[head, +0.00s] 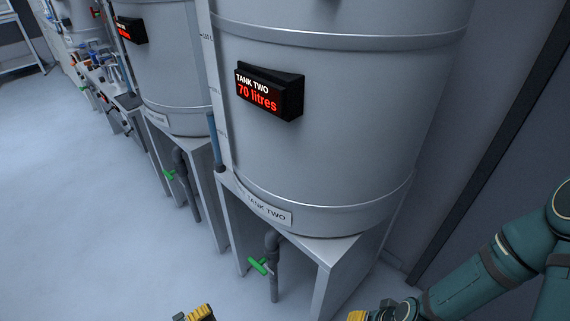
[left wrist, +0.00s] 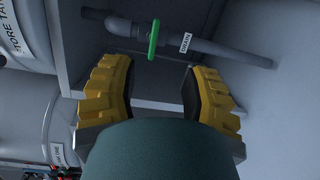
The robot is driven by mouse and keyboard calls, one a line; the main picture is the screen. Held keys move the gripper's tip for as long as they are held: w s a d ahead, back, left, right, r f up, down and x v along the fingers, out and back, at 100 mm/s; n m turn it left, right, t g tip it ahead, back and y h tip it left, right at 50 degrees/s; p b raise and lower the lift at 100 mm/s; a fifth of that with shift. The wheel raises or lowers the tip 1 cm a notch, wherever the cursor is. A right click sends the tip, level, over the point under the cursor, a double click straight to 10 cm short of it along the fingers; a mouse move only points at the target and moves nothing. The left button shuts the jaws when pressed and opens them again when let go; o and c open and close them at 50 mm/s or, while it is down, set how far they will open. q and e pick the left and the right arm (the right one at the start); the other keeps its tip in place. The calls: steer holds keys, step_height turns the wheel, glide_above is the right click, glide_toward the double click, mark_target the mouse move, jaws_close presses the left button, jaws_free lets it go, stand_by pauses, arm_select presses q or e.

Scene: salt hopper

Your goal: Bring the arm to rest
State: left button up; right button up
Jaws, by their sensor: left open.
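My left gripper (head: 195,313) shows only as a yellow-padded finger at the bottom edge of the head view. In the left wrist view my left gripper (left wrist: 159,72) is open, its two yellow ribbed fingers wide apart with nothing between them. Beyond the fingers is a green valve handle (left wrist: 153,40) on a grey pipe with a DRAIN label (left wrist: 186,43). My right arm comes in from the right in the head view. Only a bit of yellow of my right gripper (head: 357,315) shows at the bottom edge; its jaws are cut off.
Tank two (head: 340,130), on a grey stand (head: 330,265), has a display (head: 268,92) reading 70 litres. A green drain handle (head: 259,266) sits below it. Another tank (head: 170,75) and pipework (head: 105,60) stand farther left. The floor (head: 70,200) at left is clear.

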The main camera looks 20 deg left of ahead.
arm_select(q)
steer(key=w+d+r+m+g+h, duration=0.1)
steer(key=w+d+r+m+g, duration=0.2)
steer(key=d+g, duration=0.45)
steer(key=w+d+r+m+g, duration=0.25)
steer(key=d+g, duration=0.25)
steer(key=d, duration=0.5)
steer(key=s+d+r+m+y, duration=0.1)
steer(key=d+r+m+y, duration=0.1)
steer(key=r, duration=0.6)
steer(key=s+d+r+m+y, duration=0.1)
steer(key=d+r+m+y, duration=0.1)
steer(key=d+r+y, duration=0.3)
step_height(320, 180, up, 3)
steer(key=shift+d+r+m, duration=0.2)
steer(key=shift+d+m, duration=0.15)
steer(key=shift+d, duration=0.35)
steer(key=shift+s, duration=0.1)
